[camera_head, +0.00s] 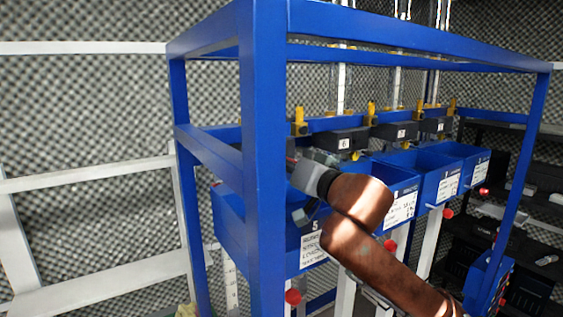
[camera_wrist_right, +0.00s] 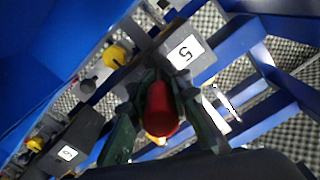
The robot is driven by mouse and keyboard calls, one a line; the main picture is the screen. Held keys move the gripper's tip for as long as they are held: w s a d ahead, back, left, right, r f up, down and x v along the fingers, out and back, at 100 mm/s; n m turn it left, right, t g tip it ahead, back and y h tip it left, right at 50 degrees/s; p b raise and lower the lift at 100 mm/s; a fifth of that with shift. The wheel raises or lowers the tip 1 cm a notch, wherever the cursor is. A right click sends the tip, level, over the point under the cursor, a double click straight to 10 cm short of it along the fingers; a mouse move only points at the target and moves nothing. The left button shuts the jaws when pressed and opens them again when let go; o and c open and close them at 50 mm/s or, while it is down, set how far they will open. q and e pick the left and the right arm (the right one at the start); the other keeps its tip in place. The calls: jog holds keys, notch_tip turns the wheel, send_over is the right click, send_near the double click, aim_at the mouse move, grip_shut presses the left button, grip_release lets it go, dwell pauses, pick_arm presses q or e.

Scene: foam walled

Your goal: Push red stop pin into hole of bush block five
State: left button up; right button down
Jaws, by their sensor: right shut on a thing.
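In the right wrist view, my right gripper (camera_wrist_right: 160,92) is shut on the red stop pin (camera_wrist_right: 163,112), whose rounded red head faces the camera between the fingers. The dark bush block five (camera_wrist_right: 208,62), with a white "5" label, lies just beyond the fingertips. The pin's far end and the hole are hidden, so I cannot tell whether the pin is in the hole. In the head view, my right gripper (camera_head: 305,172) is inside the blue frame, partly behind its front post. Block five is hidden there. My left gripper is not in view.
The blue frame (camera_head: 262,160) surrounds the work area, with its post close to my gripper. Block six (camera_head: 343,144) and other dark blocks with yellow knobs line the rail. Blue bins (camera_head: 226,222) hang below, with red knobs (camera_head: 293,296) beneath.

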jog(key=shift+w+a, duration=0.3)
jog(key=shift+w, duration=0.1)
jog(key=c, duration=1.7)
grip_release()
jog(key=v, duration=1.2)
jog(key=shift+c, duration=0.7)
